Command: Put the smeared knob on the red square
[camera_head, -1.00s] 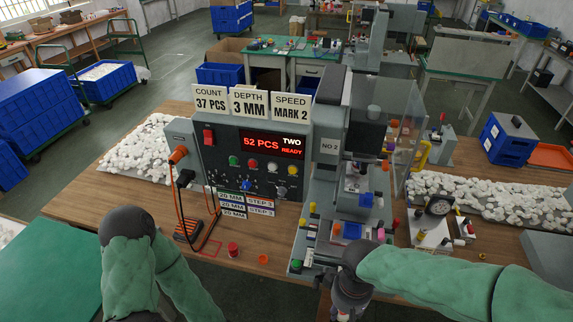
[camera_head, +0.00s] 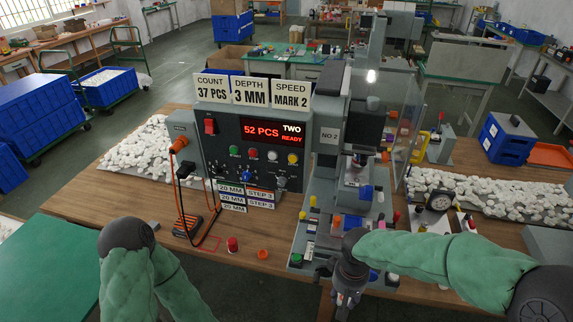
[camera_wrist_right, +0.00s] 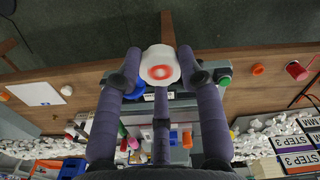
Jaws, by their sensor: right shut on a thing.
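The smeared knob (camera_wrist_right: 160,66) is a white piece with a blurred red ring on its face. In the right wrist view it sits between the fingertips of my right gripper (camera_wrist_right: 160,72), which is shut on it. In the head view my right gripper (camera_head: 346,296) hangs at the table's front edge, before the pad printer; the knob cannot be made out there. The red square (camera_head: 210,243) is a thin outline on the wooden table, left of the printer base and well left of my right gripper. My left arm shows at lower left, but its gripper is out of view.
A red cylinder (camera_head: 232,244) and an orange ring (camera_head: 262,254) stand between the red square and the printer base (camera_head: 302,262). An orange cable and stand (camera_head: 188,226) are just left of the square. The control box (camera_head: 245,150) rises behind. White pieces (camera_head: 140,146) lie at left.

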